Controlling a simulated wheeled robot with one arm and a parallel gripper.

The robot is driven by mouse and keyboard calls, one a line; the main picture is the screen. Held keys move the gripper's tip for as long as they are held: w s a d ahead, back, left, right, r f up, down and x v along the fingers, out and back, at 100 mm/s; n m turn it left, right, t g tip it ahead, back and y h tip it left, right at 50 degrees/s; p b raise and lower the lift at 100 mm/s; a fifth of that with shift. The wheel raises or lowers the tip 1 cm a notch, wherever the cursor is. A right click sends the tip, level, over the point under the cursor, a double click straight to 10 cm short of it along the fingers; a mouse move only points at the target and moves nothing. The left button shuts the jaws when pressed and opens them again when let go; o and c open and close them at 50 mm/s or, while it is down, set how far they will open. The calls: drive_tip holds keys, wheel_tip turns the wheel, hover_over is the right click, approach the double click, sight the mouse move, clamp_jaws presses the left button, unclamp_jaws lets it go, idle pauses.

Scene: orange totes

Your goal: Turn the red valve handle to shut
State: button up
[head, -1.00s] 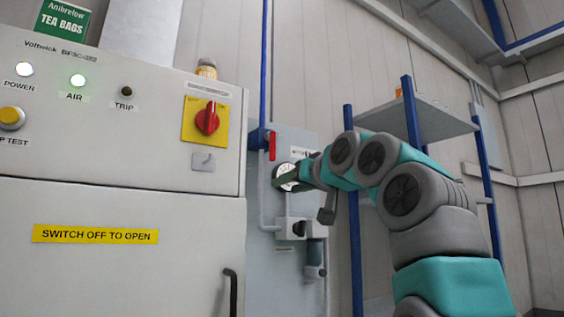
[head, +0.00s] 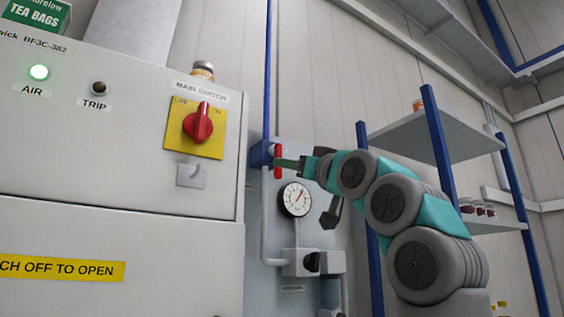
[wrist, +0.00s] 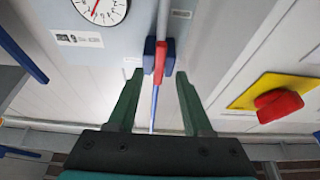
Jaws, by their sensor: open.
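The red valve handle (head: 278,153) is upright, in line with the pipe, on a blue valve body (head: 261,154) on the wall panel. My gripper (head: 282,163) is at the handle's height, its fingers pointing left and partly covering the handle in the head view. In the wrist view, the handle (wrist: 159,62) lies between and just beyond the open fingertips of my gripper (wrist: 158,77), in front of the blue body (wrist: 150,52). The gripper holds nothing. I cannot tell whether a finger touches the handle.
A pressure gauge (head: 296,199) sits just below the gripper. A grey cabinet with a red rotary switch (head: 198,123) on a yellow plate stands to the left. A shelf with blue posts (head: 440,150) stands behind my arm at the right.

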drive_tip(key=shift+p+x, duration=1)
drive_tip(key=shift+x, duration=1.45)
drive_tip(key=shift+f, duration=0.1)
drive_tip(key=shift+c, duration=0.2)
clamp_jaws()
